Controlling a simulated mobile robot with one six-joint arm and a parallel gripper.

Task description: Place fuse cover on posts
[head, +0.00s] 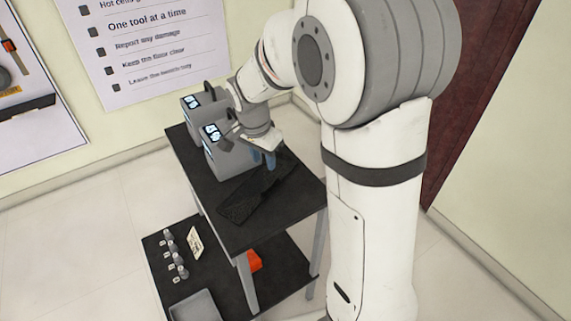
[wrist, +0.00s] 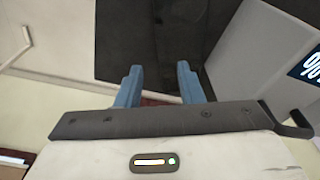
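My gripper (head: 264,160) has blue fingers and points down over the right part of the upper table top. In the wrist view the two fingers (wrist: 159,88) stand apart with nothing visible between them. I cannot make out the fuse cover or the posts for certain in either view. A dark surface (wrist: 150,35) shows beyond the fingers in the wrist view.
Two grey units with lit screens (head: 222,152) stand at the table's back left, close to my gripper; one shows at right in the wrist view (wrist: 255,50). The lower shelf holds a grey tray (head: 195,306), several small knobbed items, a pale card (head: 194,244) and an orange object (head: 254,261).

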